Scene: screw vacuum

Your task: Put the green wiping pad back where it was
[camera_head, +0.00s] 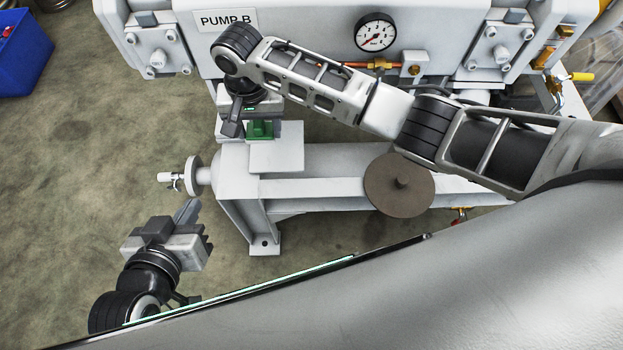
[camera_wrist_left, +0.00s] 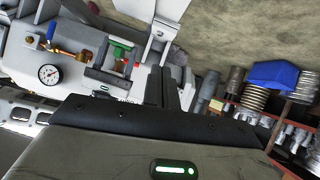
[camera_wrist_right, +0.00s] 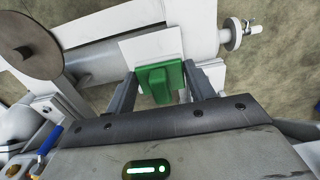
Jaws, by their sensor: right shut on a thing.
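The green wiping pad (camera_head: 260,130) is a small green block with a raised grip. My right gripper (camera_head: 246,122) is shut on it, with one finger on each side. In the right wrist view the pad (camera_wrist_right: 160,82) sits between the fingers, in front of a white square plate (camera_wrist_right: 150,45). The plate (camera_head: 278,156) also shows in the head view, beside the pad. I cannot tell whether the pad touches the plate. My left gripper (camera_head: 189,210) is empty, its fingers close together, at the lower left. The left wrist view also shows the green pad (camera_wrist_left: 119,52).
The white pump frame with a thick pipe (camera_head: 330,160) runs below the plate. The PUMP B housing with a gauge (camera_head: 375,32) stands behind. A blue bin (camera_head: 22,50) is at the far left. Floor at left is open.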

